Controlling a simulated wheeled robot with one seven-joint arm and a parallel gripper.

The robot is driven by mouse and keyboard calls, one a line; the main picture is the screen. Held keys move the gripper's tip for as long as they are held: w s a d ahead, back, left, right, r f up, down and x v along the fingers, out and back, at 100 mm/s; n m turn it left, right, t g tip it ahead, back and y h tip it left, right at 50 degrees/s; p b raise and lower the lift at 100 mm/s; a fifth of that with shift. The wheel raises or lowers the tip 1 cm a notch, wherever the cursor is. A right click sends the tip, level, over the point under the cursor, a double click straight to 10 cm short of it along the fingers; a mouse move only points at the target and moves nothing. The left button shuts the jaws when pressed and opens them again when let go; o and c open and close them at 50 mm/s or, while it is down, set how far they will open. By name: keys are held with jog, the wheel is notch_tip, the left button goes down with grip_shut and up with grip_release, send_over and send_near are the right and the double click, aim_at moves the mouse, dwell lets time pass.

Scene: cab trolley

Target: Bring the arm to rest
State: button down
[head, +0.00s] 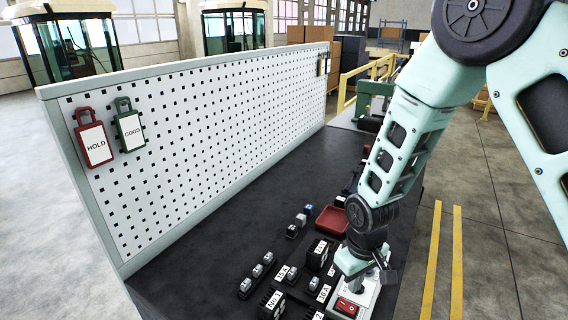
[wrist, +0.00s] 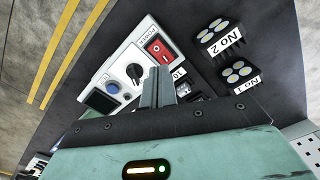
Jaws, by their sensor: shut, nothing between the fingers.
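My arm reaches down from the upper right of the head view to the dark bench top. My gripper (wrist: 158,86) is shut and empty; its fingers lie together in the wrist view. They are over or close in front of a white control box (wrist: 122,60), and I cannot tell whether they touch it. The box has a red power switch (wrist: 158,47), a black knob (wrist: 134,72), a blue button (wrist: 113,87) and a dark screen (wrist: 101,103). In the head view the red switch (head: 347,307) shows below my wrist, and the arm hides part of the box.
Several small labelled blocks, such as a No 1 block (head: 271,303), stand left of my gripper. A red tray (head: 332,221) lies behind them. A white pegboard (head: 210,125) with HOLD (head: 94,143) and GOOD (head: 130,130) tags borders the bench. Open floor (head: 500,230) lies right.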

jog(key=s+a+r+n+b, duration=0.1)
jog(key=s+a+r+b, duration=0.1)
jog(key=s, duration=0.4)
jog(key=s+a+r+n+b, duration=0.1)
jog(key=s+a+r+b, duration=0.1)
jog(key=s+r, duration=0.3)
jog(key=s+a+r+n+b, duration=0.1)
jog(key=s+a+r+b, duration=0.1)
jog(key=s, duration=0.7)
notch_tip(320, 180, up, 2)
jog(key=shift+r+y+b, duration=0.1)
jog(key=shift+y+b, duration=0.2)
jog(key=shift+b, duration=0.6)
